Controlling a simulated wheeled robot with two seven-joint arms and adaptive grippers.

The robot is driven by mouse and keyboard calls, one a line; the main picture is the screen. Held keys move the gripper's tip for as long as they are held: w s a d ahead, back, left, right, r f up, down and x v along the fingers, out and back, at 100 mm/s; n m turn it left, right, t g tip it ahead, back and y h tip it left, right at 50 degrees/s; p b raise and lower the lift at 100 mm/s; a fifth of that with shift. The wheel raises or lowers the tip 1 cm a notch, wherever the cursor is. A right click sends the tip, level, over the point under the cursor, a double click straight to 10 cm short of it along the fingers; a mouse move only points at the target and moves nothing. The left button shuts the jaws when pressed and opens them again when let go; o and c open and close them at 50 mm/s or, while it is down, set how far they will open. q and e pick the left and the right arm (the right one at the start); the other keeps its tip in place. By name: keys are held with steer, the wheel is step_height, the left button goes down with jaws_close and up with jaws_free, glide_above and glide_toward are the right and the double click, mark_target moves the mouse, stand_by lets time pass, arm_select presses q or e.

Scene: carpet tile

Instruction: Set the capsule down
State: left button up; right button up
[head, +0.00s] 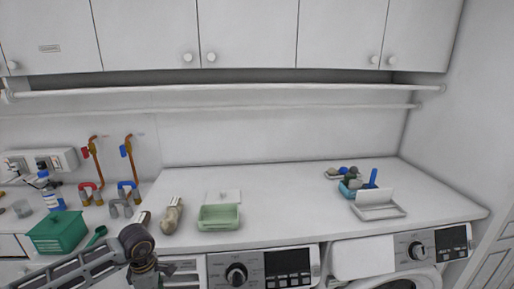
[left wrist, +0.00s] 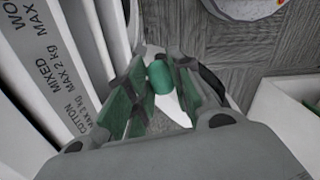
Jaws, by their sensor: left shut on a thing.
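The capsule (left wrist: 160,77) is a small green rounded piece in the left wrist view. It sits between the fingertips of my left gripper (left wrist: 163,74), which is shut on it. The pads along the fingers are also green. In the head view my left arm comes in at the lower left, and the left gripper (head: 147,275) points down in front of the counter's front edge. The capsule cannot be made out in the head view. My right gripper is in neither view.
The white counter (head: 290,185) holds a pale green tray (head: 219,217), a beige bottle (head: 172,215), a blue basket (head: 352,190) and a white open case (head: 378,206). A green box (head: 57,232) stands left. A labelled white panel (left wrist: 55,75) is close beside the gripper; grey floor (left wrist: 232,70) lies below.

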arm_select(q)
steer(key=w+d+m, duration=0.2)
steer(key=d+m, duration=2)
steer(key=d, duration=0.2)
step_height(320, 180, down, 11)
steer(key=b, duration=1)
steer(key=shift+s, duration=0.25)
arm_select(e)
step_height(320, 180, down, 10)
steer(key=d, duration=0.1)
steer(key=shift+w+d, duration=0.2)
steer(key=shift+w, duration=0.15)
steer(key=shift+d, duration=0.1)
arm_select(q)
steer(key=shift+s, duration=0.1)
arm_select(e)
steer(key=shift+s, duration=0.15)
arm_select(q)
steer(key=shift+s, duration=0.1)
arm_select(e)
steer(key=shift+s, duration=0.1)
